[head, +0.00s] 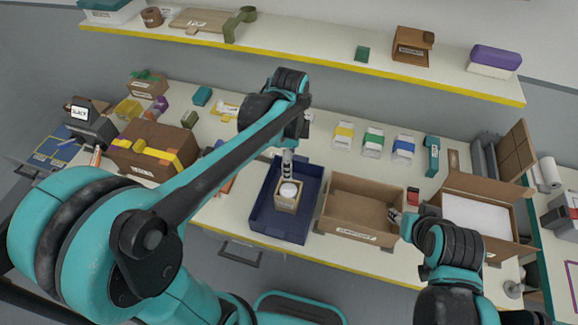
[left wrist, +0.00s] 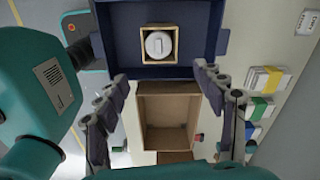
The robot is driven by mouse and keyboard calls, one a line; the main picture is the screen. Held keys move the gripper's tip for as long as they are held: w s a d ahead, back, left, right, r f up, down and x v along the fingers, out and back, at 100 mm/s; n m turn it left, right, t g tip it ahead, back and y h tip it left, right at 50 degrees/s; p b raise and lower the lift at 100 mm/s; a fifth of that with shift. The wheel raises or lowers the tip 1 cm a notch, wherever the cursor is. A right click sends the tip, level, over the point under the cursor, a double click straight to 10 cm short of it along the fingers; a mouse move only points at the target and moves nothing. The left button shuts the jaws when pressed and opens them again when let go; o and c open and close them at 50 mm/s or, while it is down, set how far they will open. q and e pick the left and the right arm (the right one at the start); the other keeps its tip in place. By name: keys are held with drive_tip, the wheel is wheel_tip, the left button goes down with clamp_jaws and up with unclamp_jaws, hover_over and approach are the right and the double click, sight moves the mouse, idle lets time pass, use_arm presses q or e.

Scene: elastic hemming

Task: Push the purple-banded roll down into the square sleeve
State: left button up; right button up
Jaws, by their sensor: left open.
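A square tan sleeve (head: 287,204) stands in the dark blue tray (head: 259,215). A white round-topped roll (head: 289,190) sits in its opening; no purple band shows on it, and how deep it sits cannot be told. In the left wrist view the sleeve (left wrist: 144,56) frames the white roll top (left wrist: 158,44). My left gripper (head: 288,163) points down just above and behind the sleeve, and its fingers (left wrist: 158,78) are spread with nothing between them. My right gripper (head: 396,215) is at the right end of the open cardboard box; its fingers are too small to read.
The open cardboard box (head: 355,235) stands right of the tray. A larger box with white contents (head: 475,216) is farther right. Yellow, green and blue banded packs (head: 373,142) lie behind. A brown box with yellow tape (head: 140,160) is at left, and a shelf (head: 320,55) runs above.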

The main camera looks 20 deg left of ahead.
use_arm(q)
drive_tip(key=s+a+r+n+t, duration=0.1)
drive_tip(key=s+a+n+t, duration=0.1)
drive_tip(key=s+n, duration=0.3)
drive_tip(key=s+a+r+n+t, duration=0.1)
drive_tip(key=s+n+t, duration=0.4)
drive_tip(key=n, duration=0.6)
drive_tip(key=shift+s+a, duration=0.15)
drive_tip(key=shift+a, duration=0.75)
